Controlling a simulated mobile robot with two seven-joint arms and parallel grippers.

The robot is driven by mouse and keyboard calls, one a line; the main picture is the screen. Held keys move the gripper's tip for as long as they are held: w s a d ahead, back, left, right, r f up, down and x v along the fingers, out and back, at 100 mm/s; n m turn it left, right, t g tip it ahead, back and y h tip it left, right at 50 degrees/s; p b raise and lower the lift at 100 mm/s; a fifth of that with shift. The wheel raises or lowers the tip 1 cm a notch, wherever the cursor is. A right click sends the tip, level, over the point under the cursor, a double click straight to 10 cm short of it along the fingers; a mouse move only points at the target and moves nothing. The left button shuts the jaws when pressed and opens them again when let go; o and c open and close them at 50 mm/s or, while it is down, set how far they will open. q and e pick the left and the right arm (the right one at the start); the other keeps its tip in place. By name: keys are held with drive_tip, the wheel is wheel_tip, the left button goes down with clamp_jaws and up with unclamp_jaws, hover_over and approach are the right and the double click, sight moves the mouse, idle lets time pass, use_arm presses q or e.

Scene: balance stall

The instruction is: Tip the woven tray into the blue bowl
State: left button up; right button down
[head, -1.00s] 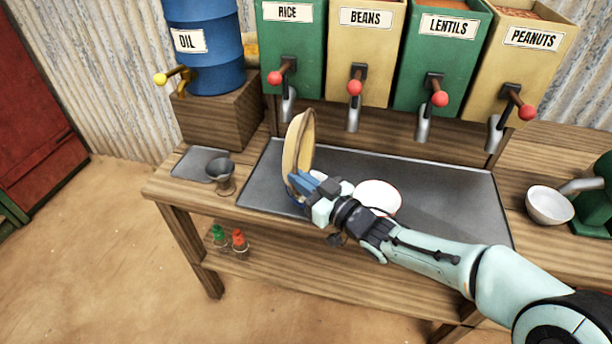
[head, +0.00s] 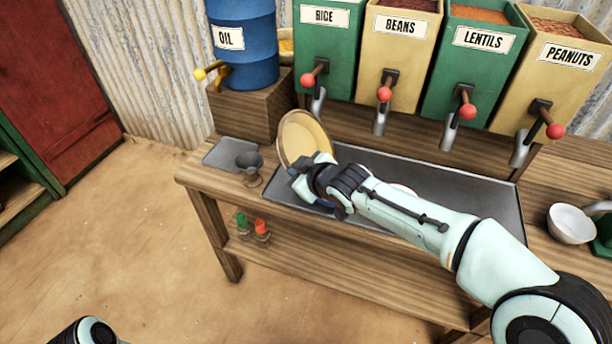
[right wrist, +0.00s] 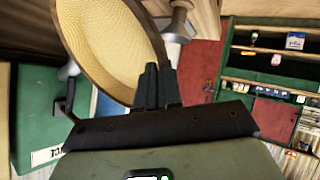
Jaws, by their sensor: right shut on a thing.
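The woven tray (head: 305,137) is round and tan. It is tipped up steeply on its edge at the left end of the counter, its hollow face towards me. My right gripper (head: 300,167) is shut on its lower rim. In the right wrist view the tray (right wrist: 112,45) fills the upper left beside the fingers (right wrist: 157,82), and its visible inside looks bare. My left gripper is out of view.
A dark metal cup (head: 249,165) stands left of the tray. Dispensers with red-knobbed levers (head: 384,95) hang behind, with a blue oil drum (head: 243,45) at left. A white bowl (head: 572,223) stands at right. The grey counter tray (head: 480,190) is partly hidden by my arm.

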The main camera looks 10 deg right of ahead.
use_arm(q)
drive_tip(key=w+r+p, duration=0.4)
drive_tip(key=r+p, duration=1)
drive_tip(key=r, duration=0.1)
drive_tip(key=shift+p, duration=0.35)
use_arm(e)
drive_tip(key=w+a+f+n+g+h, duration=0.3)
drive_tip(key=a+g+h, duration=0.2)
drive_tip(key=h, duration=0.2)
drive_tip(key=shift+w+f+g, duration=0.25)
drive_tip(key=shift+g, duration=0.15)
drive_tip(key=shift+s, duration=0.1)
